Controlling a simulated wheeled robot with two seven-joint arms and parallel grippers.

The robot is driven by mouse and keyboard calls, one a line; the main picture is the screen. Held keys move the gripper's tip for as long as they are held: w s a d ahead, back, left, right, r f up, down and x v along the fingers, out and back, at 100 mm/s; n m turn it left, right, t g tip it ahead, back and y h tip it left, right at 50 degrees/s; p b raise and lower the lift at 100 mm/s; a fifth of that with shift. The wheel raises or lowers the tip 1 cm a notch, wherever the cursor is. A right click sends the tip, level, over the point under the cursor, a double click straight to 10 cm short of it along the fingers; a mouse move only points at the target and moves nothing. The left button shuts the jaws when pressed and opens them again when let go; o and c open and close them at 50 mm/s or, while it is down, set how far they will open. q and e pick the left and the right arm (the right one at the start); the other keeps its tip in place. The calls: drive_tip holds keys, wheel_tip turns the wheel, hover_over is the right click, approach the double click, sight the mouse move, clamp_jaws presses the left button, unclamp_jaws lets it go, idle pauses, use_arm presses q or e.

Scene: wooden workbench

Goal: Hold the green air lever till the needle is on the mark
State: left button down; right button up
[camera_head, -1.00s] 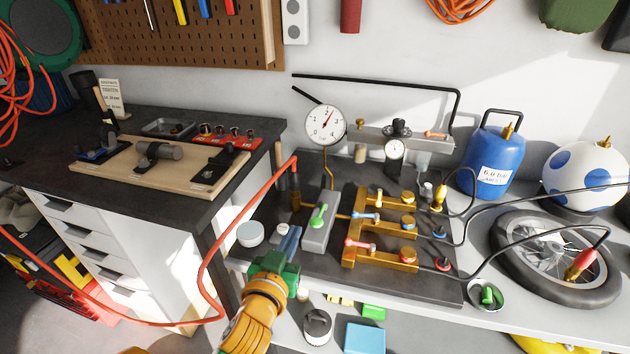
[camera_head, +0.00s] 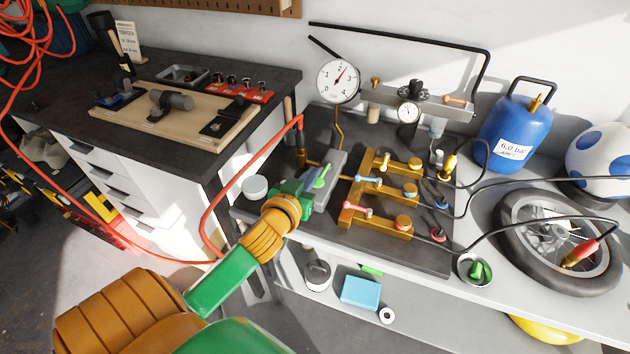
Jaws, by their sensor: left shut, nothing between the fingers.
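The green air lever (camera_head: 322,176) stands on a grey block (camera_head: 327,190) at the left of the valve board. My left gripper (camera_head: 312,178) is shut and empty, its tips right beside the lever on its left side; I cannot tell whether they touch it. The large round white gauge (camera_head: 338,81) stands behind the block. Its red needle points up and right, between 2 and 3. A separate mark on the dial is too small to make out. My right gripper is not in view.
Brass manifolds (camera_head: 382,190) with blue, red and yellow levers stand right of the block. A small gauge (camera_head: 408,112) is behind them. A white cup (camera_head: 255,187) and an orange hose (camera_head: 232,185) are left of my gripper. A blue air tank (camera_head: 513,130) and a wheel (camera_head: 553,240) are at right.

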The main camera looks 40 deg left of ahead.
sight(320, 182)
use_arm(q)
drive_tip(key=shift+x, duration=1)
wheel_tip(320, 182, down, 3)
drive_tip(key=shift+w+a+r+b, duration=0.1)
drive_tip(key=shift+b, duration=0.2)
drive_tip(key=shift+f, duration=0.65)
wheel_tip(320, 182, down, 3)
drive_tip(key=t+b, duration=0.1)
drive_tip(key=b, duration=0.5)
drive_tip(key=t+b, duration=0.1)
drive_tip(key=b, duration=0.1)
drive_tip(key=s+t+b, duration=0.1)
drive_tip(key=b, duration=0.2)
drive_tip(key=shift+f+y, duration=0.2)
drive_tip(key=shift+y, duration=0.2)
drive_tip(key=shift+r, duration=0.1)
